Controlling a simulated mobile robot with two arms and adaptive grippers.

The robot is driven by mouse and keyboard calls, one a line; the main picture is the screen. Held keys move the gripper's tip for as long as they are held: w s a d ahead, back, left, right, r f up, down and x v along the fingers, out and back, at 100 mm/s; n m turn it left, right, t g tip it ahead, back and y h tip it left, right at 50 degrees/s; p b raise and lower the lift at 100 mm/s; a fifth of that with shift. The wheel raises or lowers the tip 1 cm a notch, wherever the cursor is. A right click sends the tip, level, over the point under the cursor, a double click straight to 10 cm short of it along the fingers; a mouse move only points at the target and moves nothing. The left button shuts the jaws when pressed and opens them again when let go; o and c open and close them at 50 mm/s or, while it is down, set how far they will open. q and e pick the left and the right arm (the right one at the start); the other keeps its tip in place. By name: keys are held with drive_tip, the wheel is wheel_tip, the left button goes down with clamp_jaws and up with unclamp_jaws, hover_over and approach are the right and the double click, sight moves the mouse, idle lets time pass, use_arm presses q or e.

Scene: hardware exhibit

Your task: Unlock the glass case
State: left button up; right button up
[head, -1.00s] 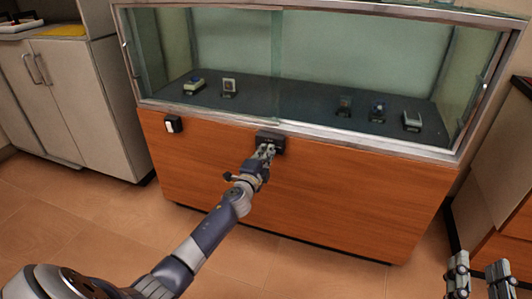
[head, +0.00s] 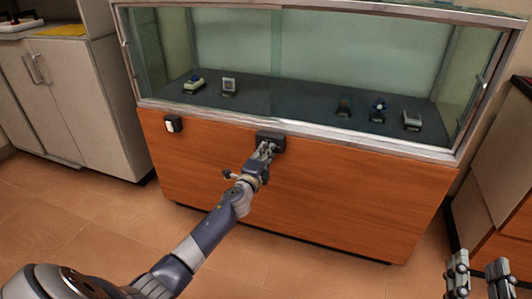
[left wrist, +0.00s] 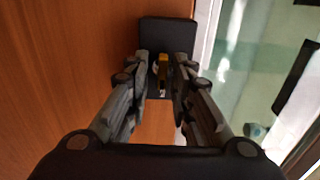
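The glass case (head: 340,50) has glass panes on top and an orange-brown wooden base (head: 330,190). A small black lock box (head: 270,142) sits at the middle of its front, just under the glass; it also shows in the left wrist view (left wrist: 166,32). A yellow, key-like piece (left wrist: 163,72) stands out from the lock box. My left gripper (head: 267,150) is at the lock box, with its fingers (left wrist: 163,62) close on either side of that piece. Whether they touch it is unclear. My right gripper (head: 478,270) is open and empty at the lower right, away from the case.
Several small display items, such as a framed one (head: 229,85), stand on the case's dark floor. A small black-and-white box (head: 172,124) is on the wooden front at left. A pale cabinet (head: 85,105) stands at left, another at right (head: 495,180). The tiled floor (head: 60,230) before the case is clear.

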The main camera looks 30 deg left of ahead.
idle(0.3)
use_arm(q)
drive_tip(key=v, duration=1.2)
drive_tip(key=shift+r, duration=0.1)
